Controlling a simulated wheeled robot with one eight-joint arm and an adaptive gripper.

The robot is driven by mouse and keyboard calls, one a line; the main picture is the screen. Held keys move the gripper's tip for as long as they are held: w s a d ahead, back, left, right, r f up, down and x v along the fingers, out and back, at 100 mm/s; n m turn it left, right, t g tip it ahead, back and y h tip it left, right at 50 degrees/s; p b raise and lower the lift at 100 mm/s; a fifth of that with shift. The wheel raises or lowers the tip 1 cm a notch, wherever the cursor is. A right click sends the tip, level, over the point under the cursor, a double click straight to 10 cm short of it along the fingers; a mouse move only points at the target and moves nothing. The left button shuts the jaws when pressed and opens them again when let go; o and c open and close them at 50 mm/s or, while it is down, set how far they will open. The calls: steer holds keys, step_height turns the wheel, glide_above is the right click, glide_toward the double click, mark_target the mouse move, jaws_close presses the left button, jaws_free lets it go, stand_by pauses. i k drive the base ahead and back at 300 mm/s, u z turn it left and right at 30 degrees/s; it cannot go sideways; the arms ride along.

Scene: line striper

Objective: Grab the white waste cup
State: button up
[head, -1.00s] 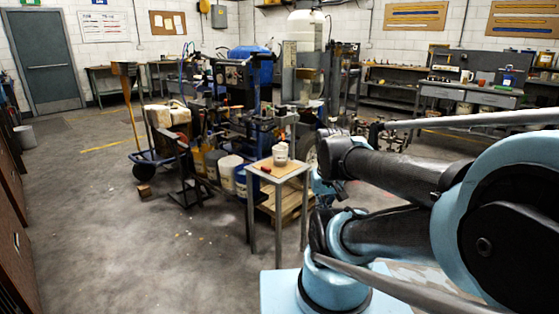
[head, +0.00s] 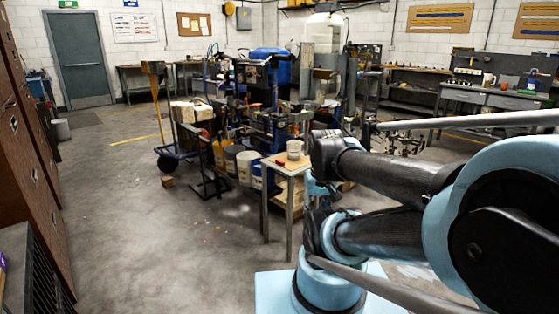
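A whitish cup (head: 295,149) stands upright on a small wooden-topped table (head: 272,161) with metal legs, near the middle of the head view. It looks like the waste cup, though it is small here and its markings cannot be read. A small red item (head: 281,162) lies on the same tabletop, left of the cup. My arm reaches in from the right and its folded links pass just right of the table. My gripper cannot be made out; the arm's far end is hidden or merges with the clutter behind the table.
The line striper machine (head: 255,95) stands behind the table, with several buckets (head: 248,167) beside it. A blue hand truck (head: 172,162) is further left. Brown cabinets (head: 28,135) line the left edge. The floor (head: 150,240) at front left is open. A workbench (head: 490,96) stands at back right.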

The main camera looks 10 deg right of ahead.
mark_target(295, 148)
steer(key=u, duration=0.45)
steer(key=k, duration=1.05)
steer(key=u, duration=0.3)
steer(key=i, duration=0.6)
steer(key=z, duration=0.75)
steer(key=i, duration=0.95)
steer(key=z, duration=0.75)
steer(key=i, duration=0.45)
steer(key=z, duration=0.3)
